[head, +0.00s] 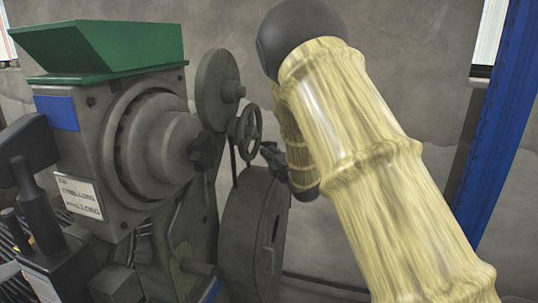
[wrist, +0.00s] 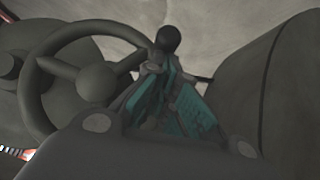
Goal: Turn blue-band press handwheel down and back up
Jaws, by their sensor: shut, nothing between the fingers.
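The handwheel (head: 250,123) is a small dark spoked wheel on the grey machinery, left of my arm. In the wrist view the handwheel (wrist: 93,84) fills the left side, with its hub, spokes and a round dark handle knob (wrist: 168,40) at its right rim. My gripper (head: 268,152) is just below and right of the wheel. In the wrist view my gripper (wrist: 170,72) has teal finger pads and is shut, with its tips close to the knob. Nothing is held. Whether the fingers touch the knob or rim, I cannot tell.
A grey machine with a blue patch (head: 61,112) and green hopper (head: 105,45) stands at left. A large dark drum (head: 245,245) is below the handwheel. A blue post (head: 495,115) stands at right before a grey wall (head: 415,75).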

